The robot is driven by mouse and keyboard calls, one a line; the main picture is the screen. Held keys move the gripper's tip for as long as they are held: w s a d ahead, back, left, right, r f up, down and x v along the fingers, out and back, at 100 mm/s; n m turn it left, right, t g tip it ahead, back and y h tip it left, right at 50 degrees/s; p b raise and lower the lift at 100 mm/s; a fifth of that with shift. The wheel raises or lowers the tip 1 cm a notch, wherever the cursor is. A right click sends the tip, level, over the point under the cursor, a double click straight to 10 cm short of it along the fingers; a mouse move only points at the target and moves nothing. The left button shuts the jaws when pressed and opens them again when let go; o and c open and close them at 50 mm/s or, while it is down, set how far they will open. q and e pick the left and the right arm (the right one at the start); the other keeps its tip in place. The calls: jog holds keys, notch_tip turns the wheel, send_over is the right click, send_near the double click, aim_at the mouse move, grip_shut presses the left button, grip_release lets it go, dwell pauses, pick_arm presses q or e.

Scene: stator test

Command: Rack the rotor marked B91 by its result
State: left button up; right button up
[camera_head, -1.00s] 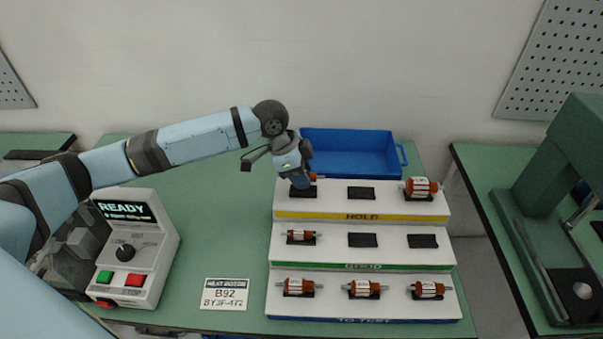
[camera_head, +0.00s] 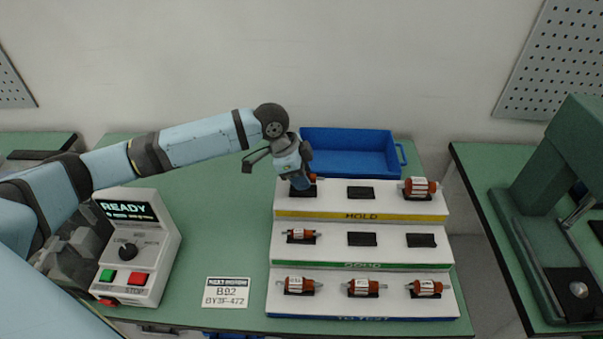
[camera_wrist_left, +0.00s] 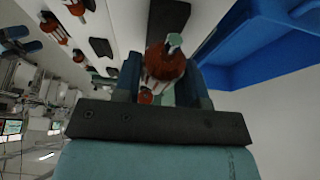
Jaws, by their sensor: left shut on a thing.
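My left gripper (camera_head: 303,178) is at the left cradle of the yellow HOLD step (camera_head: 320,215), shut on a rotor (camera_wrist_left: 165,65). In the head view the gripper hides most of that rotor, and its marking cannot be read. I cannot tell whether it rests in the cradle. A larger rotor (camera_head: 420,187) sits at the right of HOLD; the middle cradle (camera_head: 361,193) is empty. On the green GOOD step, one rotor (camera_head: 301,235) sits at the left and two cradles are empty. The TO TEST step holds three rotors (camera_head: 363,287). My right gripper is out of view.
A blue bin (camera_head: 350,140) stands behind the rack. The tester (camera_head: 137,250) at the left shows READY. A card (camera_head: 226,292) reads B92, BY2F-472. A green press (camera_head: 560,170) stands on the right table. The bench between tester and rack is mostly clear.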

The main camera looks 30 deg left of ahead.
pick_arm(q)
jog(key=shift+f, duration=0.45)
jog(key=shift+f, duration=0.6)
jog(key=shift+f+p, duration=0.25)
jog(key=shift+p, duration=0.15)
dwell(0.6)
jog(key=o, duration=1.2)
jog(key=shift+c, duration=0.2)
jog(key=v, duration=1.4)
